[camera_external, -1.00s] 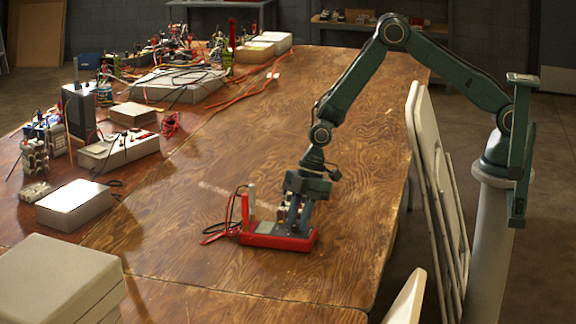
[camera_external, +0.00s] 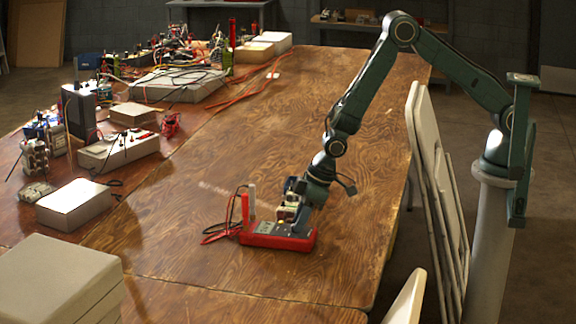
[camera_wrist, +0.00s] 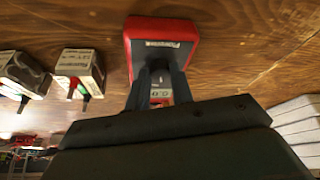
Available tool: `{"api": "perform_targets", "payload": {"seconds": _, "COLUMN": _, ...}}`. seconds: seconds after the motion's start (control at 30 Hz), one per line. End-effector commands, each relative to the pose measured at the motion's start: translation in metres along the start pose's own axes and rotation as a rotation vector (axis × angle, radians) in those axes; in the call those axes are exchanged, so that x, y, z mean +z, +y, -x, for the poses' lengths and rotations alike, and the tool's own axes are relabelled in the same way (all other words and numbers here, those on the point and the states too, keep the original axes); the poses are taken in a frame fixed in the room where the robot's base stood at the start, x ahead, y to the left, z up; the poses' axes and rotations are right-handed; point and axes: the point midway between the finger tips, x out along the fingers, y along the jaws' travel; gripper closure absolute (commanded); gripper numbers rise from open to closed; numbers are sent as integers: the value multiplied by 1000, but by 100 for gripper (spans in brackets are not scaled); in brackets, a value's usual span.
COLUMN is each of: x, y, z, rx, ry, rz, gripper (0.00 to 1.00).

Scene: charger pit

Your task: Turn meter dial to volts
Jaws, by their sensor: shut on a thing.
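The red multimeter (camera_external: 265,239) lies flat on the wooden table, with red and dark leads at its left end. In the wrist view its red case (camera_wrist: 182,29) runs up from between my fingers. My gripper (camera_external: 290,222) is tilted over the meter's right part, and in the wrist view my gripper (camera_wrist: 161,80) has its fingertips close together at the meter's face. It is shut on the meter dial, which the fingers mostly hide. I cannot read the dial's setting. A small digit display shows between the fingers in the wrist view.
A red post (camera_external: 245,208) and a white post (camera_external: 252,200) stand at the meter's left end. A white box (camera_external: 74,205) and a stack of pale boxes (camera_external: 60,280) are at the left. The table right of the meter is clear.

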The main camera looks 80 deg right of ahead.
Motion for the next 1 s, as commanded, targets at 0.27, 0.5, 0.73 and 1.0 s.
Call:
{"api": "perform_targets", "payload": {"seconds": 0.27, "x": -1, "y": -2, "z": 0, "rx": 59, "ry": 2, "rz": -141, "gripper": 100}}
{"api": "perform_targets", "payload": {"seconds": 0.5, "x": -1, "y": -2, "z": 0, "rx": 78, "ry": 1, "rz": -188, "gripper": 100}}
{"api": "perform_targets", "payload": {"seconds": 0.73, "x": -1, "y": -2, "z": 0, "rx": 80, "ry": 1, "rz": -192, "gripper": 100}}
{"api": "perform_targets", "payload": {"seconds": 1.0, "x": -1, "y": -2, "z": 0, "rx": 79, "ry": 1, "rz": -191, "gripper": 55}}
